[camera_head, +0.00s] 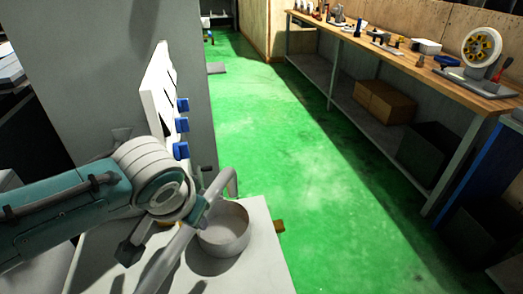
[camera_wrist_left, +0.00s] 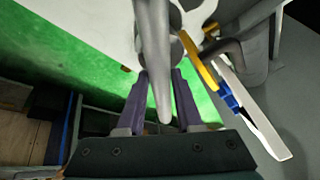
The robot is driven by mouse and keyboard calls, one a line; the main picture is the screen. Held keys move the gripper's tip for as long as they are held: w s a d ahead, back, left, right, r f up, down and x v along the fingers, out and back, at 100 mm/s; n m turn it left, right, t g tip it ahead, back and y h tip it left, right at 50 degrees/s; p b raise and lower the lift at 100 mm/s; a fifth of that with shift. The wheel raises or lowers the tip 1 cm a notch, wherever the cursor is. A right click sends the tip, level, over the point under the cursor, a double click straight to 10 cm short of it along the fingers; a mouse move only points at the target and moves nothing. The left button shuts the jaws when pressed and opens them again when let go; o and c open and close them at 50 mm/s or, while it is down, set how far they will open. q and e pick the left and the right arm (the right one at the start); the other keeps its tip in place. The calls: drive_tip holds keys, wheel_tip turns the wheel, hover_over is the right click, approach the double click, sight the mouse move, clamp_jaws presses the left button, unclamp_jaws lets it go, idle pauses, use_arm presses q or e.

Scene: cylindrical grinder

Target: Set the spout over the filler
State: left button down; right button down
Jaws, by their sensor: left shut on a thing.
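A grey pipe-like spout (camera_head: 176,258) runs diagonally past the front of my left gripper (camera_head: 200,212). A bent grey pipe (camera_head: 231,178) shows just beyond the gripper; I cannot tell whether it is the same piece. In the left wrist view, the grey spout (camera_wrist_left: 152,50) passes between the two purple fingers of my left gripper (camera_wrist_left: 158,100), which is shut on it. A round, open-topped light grey cup (camera_head: 224,232) stands on the white top just right of the gripper. I cannot tell for certain which part is the filler. My right gripper is out of view.
A white upright panel (camera_head: 157,95) with blue blocks (camera_head: 182,122) stands beyond the arm, against a grey machine wall (camera_head: 85,60). A yellow bar (camera_wrist_left: 198,58) lies close to the fingers. A wooden workbench (camera_head: 440,76) is far right. The green floor (camera_head: 290,140) is clear.

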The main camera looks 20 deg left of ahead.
use_arm(q)
drive_tip(key=shift+s+a+n, duration=0.1)
drive_tip(key=shift+a+n, duration=0.6)
drive_tip(key=shift+a, duration=0.35)
drive_tip(key=shift+y, duration=0.3)
drive_tip(key=c, duration=0.6)
unclamp_jaws()
drive_tip(key=p+v, duration=0.3)
drive_tip(key=v, duration=0.7)
drive_tip(key=shift+a, duration=0.1)
